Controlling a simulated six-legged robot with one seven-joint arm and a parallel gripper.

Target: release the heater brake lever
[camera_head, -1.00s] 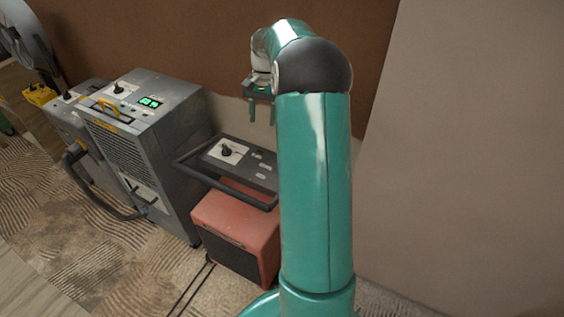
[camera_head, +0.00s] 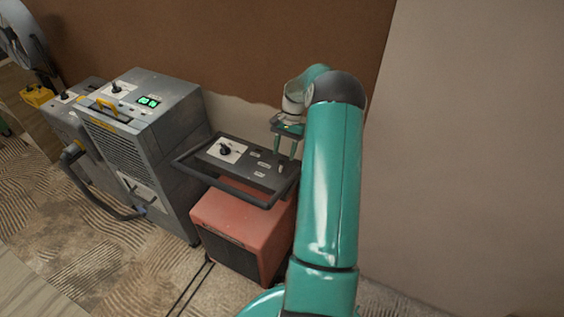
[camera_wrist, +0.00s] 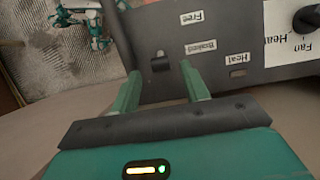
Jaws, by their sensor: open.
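The heater (camera_head: 240,225) is a red box with a dark grey control panel and frame on top. The brake lever is a short piece standing near the panel's right end (camera_head: 281,168). In the wrist view the lever (camera_wrist: 160,63) looks like a dark stub, nearer the "Braked" label (camera_wrist: 201,46) than the "Free" label (camera_wrist: 192,17). My gripper (camera_head: 285,154) is open and empty, pointing down over the panel's right end. In the wrist view its fingertips (camera_wrist: 160,72) lie either side of the lever; whether they touch it I cannot tell.
A knob (camera_head: 226,150) on a white plate sits at the panel's left. A grey machine (camera_head: 165,135) with a green display stands left of the heater. A brown and plaster wall (camera_head: 240,60) rises close behind. Patterned carpet (camera_head: 95,240) lies in front.

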